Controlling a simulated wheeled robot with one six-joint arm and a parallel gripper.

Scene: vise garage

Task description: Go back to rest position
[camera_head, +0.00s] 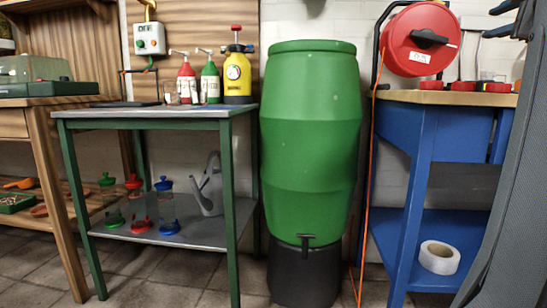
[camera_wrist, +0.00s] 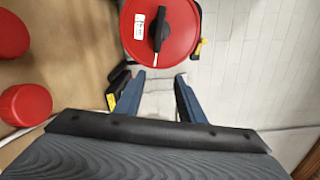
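My gripper (camera_wrist: 160,78) shows in the wrist view as two blue fingers set apart, with only pale wall between them. It is open and empty. In the head view, the dark blue fingers of my gripper (camera_head: 488,22) show at the upper right edge, pointing left, above the blue workbench (camera_head: 405,150). A red reel (camera_head: 420,38) with a black handle hangs on the wall to the left of the fingers. The red reel (camera_wrist: 172,30) lies beyond the fingertips in the wrist view, apart from them. My grey arm covers the right edge of the head view.
A green barrel (camera_head: 310,130) stands on a black base between the blue workbench and a green-legged table (camera_head: 160,113). Red, green and yellow bottles stand on that table. Red round objects (camera_wrist: 25,105) lie on the workbench top. A tape roll (camera_head: 439,257) lies on its lower shelf.

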